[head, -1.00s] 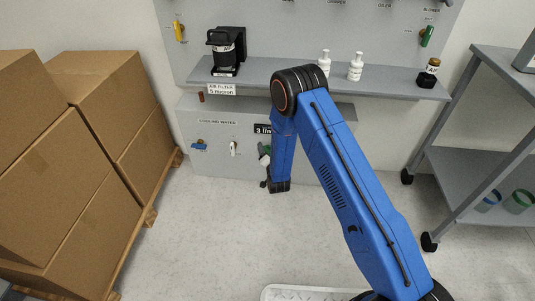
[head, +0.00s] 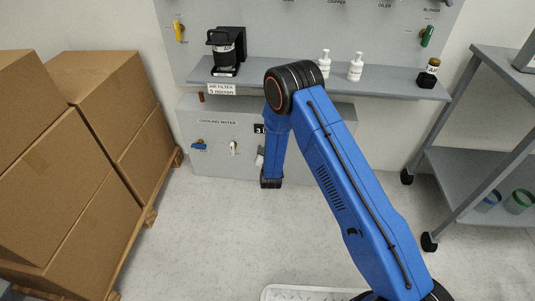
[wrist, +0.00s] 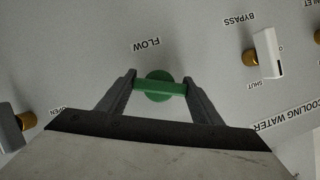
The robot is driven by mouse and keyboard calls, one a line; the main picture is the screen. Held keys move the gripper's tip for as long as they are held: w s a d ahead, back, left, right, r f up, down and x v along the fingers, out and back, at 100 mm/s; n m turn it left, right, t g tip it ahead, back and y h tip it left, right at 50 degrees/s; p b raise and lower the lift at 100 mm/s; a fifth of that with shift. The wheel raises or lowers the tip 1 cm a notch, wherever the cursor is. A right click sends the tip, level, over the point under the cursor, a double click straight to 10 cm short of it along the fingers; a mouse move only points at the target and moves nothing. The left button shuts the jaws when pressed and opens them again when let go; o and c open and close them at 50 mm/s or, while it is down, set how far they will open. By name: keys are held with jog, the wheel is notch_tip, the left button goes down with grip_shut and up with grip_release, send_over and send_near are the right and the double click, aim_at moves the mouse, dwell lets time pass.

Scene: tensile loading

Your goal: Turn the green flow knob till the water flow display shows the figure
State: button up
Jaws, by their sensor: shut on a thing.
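The green flow knob (wrist: 158,87) is in the middle of the wrist view, under the upside-down FLOW label. My gripper (wrist: 159,79) has one finger on each side of the knob's bar and is shut on it. The bar lies nearly level across the wrist view. The black water flow display (head: 258,128) shows on the cooling water panel (head: 225,165). My arm covers its right part; a 3 can be made out at its left, the rest is hidden.
The white bypass handle (wrist: 267,53) is right of the knob in the wrist view, also seen in the head view (head: 233,148). A blue handle (head: 199,145) is further left. A shelf (head: 300,82) with bottles juts out above. Cardboard boxes (head: 100,110) stand left, a cart (head: 470,160) right.

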jog(key=n+h, duration=0.3)
jog(key=n, duration=0.2)
jog(key=shift+h, duration=0.3)
jog(key=n+h, duration=0.1)
jog(key=n, duration=0.1)
jog(key=shift+f+n+h, duration=0.1)
jog(key=shift+n+h, duration=0.2)
jog(key=shift+h, duration=0.1)
jog(key=n+h, duration=0.1)
jog(key=n, duration=0.1)
jog(key=shift+n, duration=0.3)
jog(key=n+t+h, duration=0.1)
jog(key=n, duration=0.1)
jog(key=n+t+h, duration=0.1)
jog(key=n, duration=0.2)
jog(key=shift+h, duration=0.3)
jog(key=n+t, duration=0.1)
jog(key=n, duration=0.1)
jog(key=n+t, duration=0.1)
jog(key=n, duration=0.2)
jog(key=shift+n+h, duration=0.3)
jog(key=shift+n, duration=0.3)
jog(key=o, duration=1.1)
jog(key=shift+c, duration=0.2)
